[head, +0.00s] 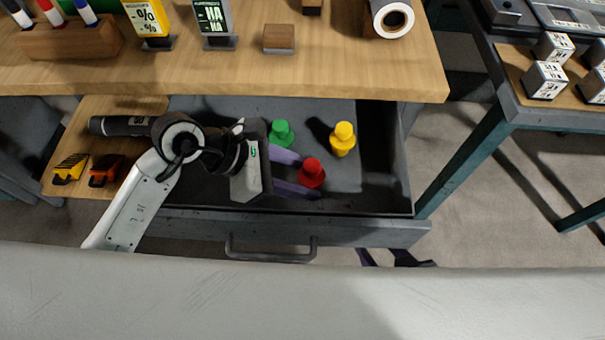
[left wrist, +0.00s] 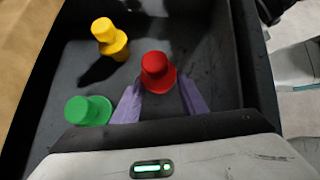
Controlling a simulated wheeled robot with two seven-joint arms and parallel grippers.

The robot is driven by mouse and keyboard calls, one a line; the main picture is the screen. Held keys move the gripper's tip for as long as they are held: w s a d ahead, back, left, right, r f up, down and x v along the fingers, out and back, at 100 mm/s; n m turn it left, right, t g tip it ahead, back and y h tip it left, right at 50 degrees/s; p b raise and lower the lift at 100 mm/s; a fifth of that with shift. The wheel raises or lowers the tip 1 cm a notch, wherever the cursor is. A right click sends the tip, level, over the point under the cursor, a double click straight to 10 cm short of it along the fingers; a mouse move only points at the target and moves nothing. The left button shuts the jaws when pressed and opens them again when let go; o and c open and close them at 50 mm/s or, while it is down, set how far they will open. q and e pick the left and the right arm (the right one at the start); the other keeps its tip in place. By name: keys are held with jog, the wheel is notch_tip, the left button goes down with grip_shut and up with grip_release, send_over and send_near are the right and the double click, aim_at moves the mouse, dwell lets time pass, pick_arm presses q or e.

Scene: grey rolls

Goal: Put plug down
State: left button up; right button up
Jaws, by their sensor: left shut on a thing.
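My left gripper (head: 310,177) reaches into an open grey drawer (head: 390,150) from the left. Its two purple fingers are shut on a red plug (head: 313,168), one on each side. The left wrist view also shows the red plug (left wrist: 156,70) between the fingertips. Its stepped round top faces up, and it looks roughly upright. I cannot tell whether its base touches the drawer floor.
The wooden tabletop (head: 350,75) overhangs the back of the drawer. A wooden block (head: 278,39) and a white roll (head: 392,18) stand on it. The drawer floor right of the yellow plug is clear. The drawer's handle (head: 271,254) is at the front.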

pick_arm(q)
jog(key=o, duration=1)
jog(key=shift+o, duration=0.2)
jog(key=shift+r, duration=0.15)
jog(key=p+v, duration=0.1)
jog(key=v, duration=1.1)
